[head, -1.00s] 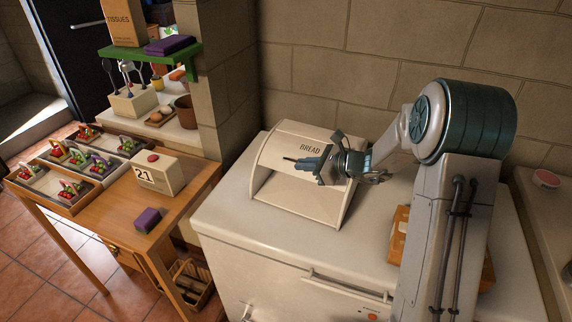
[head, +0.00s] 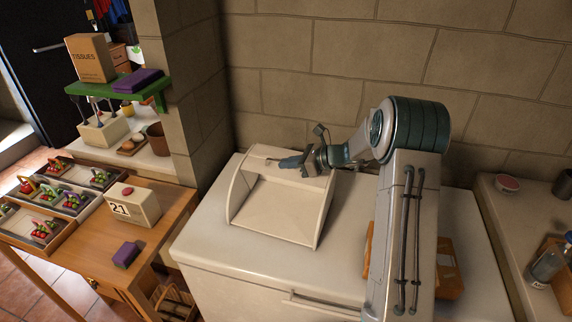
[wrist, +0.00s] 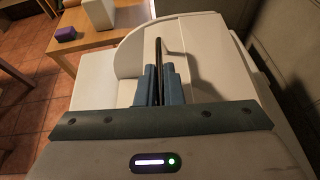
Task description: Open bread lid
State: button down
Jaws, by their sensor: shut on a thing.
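The cream bread box (head: 283,208) stands on the white cabinet. Its front is open and its empty-looking inside shows in the head view. The lid is swung up and back; its lettering is out of sight. My gripper (head: 285,162) is at the top rear of the box, reaching in from the right. In the wrist view its blue fingers (wrist: 159,85) are closed around a thin dark bar (wrist: 158,62), which looks like the lid handle. The bread box (wrist: 128,60) also shows there, around and beyond the fingers.
The white cabinet top (head: 205,240) is clear in front of the box. An orange-brown box (head: 447,270) lies on the right, partly behind my arm. A wooden table (head: 165,215) with a calendar block (head: 135,207) and a purple sponge (head: 127,254) stands at left. A stone wall rises behind.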

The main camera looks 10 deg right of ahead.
jog(key=c, duration=1.6)
grip_release()
jog(key=shift+f, duration=0.1)
jog(key=shift+o, duration=0.2)
jog(key=b+v, duration=0.3)
jog(key=v, duration=1.1)
jog(key=shift+a, duration=0.1)
